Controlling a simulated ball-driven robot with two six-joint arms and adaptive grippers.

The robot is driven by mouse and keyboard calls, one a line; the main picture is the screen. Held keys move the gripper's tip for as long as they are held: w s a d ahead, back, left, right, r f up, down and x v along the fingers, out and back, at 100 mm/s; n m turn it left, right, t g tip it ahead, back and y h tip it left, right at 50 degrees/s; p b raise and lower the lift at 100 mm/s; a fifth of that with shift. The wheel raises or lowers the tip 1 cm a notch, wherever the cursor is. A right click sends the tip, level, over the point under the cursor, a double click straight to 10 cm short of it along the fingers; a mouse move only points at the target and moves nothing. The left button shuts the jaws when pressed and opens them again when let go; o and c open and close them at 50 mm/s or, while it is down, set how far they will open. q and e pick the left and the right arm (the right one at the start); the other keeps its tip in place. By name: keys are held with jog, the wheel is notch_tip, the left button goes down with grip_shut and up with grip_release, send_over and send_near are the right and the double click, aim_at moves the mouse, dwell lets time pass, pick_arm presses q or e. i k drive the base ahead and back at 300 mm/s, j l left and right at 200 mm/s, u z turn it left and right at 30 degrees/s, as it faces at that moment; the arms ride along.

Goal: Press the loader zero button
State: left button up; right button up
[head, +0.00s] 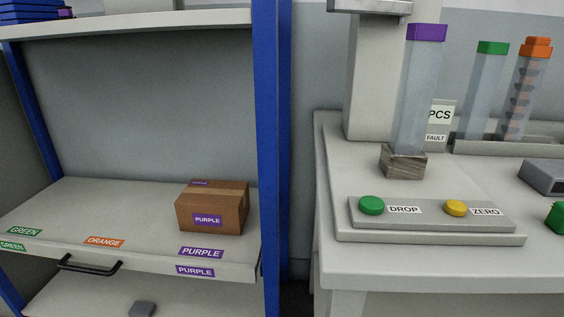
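The zero button is a round yellow button (456,208) with a "ZERO" label (486,212) to its right. It sits on a raised grey panel (435,222) at the front of the bench. A green button (371,205) with a "DROP" label (404,209) is to its left on the same panel. Nothing covers either button. Neither of my grippers shows in the head view.
Green-capped (493,47) and orange-capped (538,46) tubes stand further back. A blue post (271,150) separates the bench from a shelf holding a brown box (213,207).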

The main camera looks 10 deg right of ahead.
aim_at(456, 208)
jog(key=z, duration=1.3)
